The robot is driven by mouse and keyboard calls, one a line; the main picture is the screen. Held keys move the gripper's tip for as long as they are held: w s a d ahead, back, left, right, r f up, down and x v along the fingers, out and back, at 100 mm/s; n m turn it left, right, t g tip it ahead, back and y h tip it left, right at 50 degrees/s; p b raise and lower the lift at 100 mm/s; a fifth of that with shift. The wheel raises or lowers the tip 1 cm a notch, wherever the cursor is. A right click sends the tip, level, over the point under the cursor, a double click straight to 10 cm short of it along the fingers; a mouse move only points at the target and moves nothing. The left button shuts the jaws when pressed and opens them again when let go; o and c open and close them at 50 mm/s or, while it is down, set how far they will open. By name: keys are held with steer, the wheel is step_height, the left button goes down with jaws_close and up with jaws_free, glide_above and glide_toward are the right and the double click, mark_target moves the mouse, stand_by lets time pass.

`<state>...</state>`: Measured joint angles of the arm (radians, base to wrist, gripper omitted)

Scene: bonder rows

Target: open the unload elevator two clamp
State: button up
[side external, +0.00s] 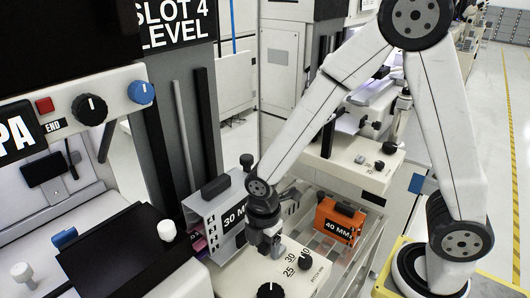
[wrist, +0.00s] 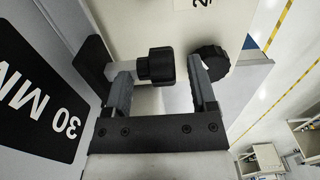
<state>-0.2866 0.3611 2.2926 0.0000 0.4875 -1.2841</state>
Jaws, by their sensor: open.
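My gripper (wrist: 160,82) is open in the wrist view. A black ribbed knob (wrist: 160,65) on a short stem shows between its fingers, nearer the left finger; I cannot tell whether they touch. This may be the clamp's knob, but no label confirms it. A second round black knob (wrist: 210,62) shows just beyond the right fingertip. In the side external view my gripper (side external: 268,243) points down over a cream panel, beside a grey magazine labelled 30 MM (side external: 228,222). The arm and gripper hide the clamp area there.
The 30 MM label (wrist: 38,105) is close on the left in the wrist view. An orange 40 MM magazine (side external: 336,222) stands to the right of the gripper. The cream panel (side external: 310,275) carries a black dial (side external: 270,291) in front. A black knob (side external: 246,160) stands behind the arm.

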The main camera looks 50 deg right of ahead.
mark_target(264, 242)
steer(key=shift+r, duration=0.1)
steer(key=shift+r, duration=3.8)
steer(key=shift+s+d+f+m, duration=0.1)
steer(key=shift+d+f+m, duration=0.1)
steer(key=shift+d+m, duration=0.7)
steer(key=s+d+f+m+t, duration=0.2)
steer(key=d+m, duration=0.5)
steer(key=m, duration=0.9)
steer(key=shift+s+d+t, duration=0.2)
steer(key=shift+s+t, duration=0.1)
steer(key=shift+s, duration=0.1)
